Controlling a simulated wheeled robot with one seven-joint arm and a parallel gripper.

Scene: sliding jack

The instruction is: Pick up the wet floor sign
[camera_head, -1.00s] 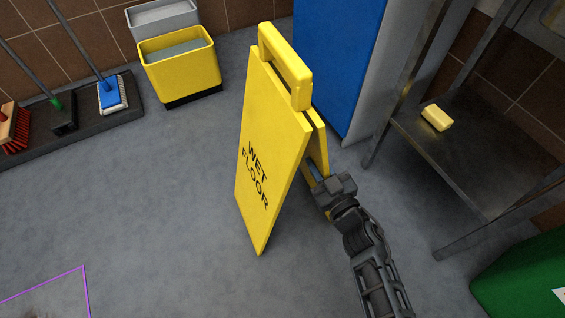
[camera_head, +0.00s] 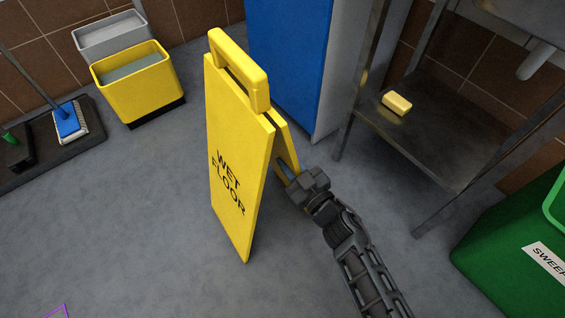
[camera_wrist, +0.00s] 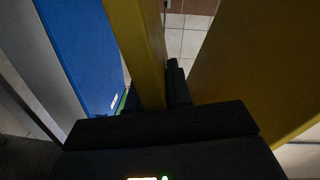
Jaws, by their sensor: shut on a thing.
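The yellow wet floor sign (camera_head: 230,165) stands in the middle of the head view, slightly tilted, with its handle (camera_head: 240,68) at the top and its two panels narrowly spread. My gripper (camera_head: 290,188) is at the right of the sign, by its rear panel. In the wrist view my gripper (camera_wrist: 154,98) is shut on the rear panel (camera_wrist: 136,40), with one dark finger in the gap between the panels. The front panel (camera_wrist: 250,70) fills the right of the wrist view. The fingertips are mostly hidden in the head view.
A blue cabinet (camera_head: 288,55) stands close behind the sign. A yellow bucket (camera_head: 135,88) and mops on a tray (camera_head: 85,145) are at the left.

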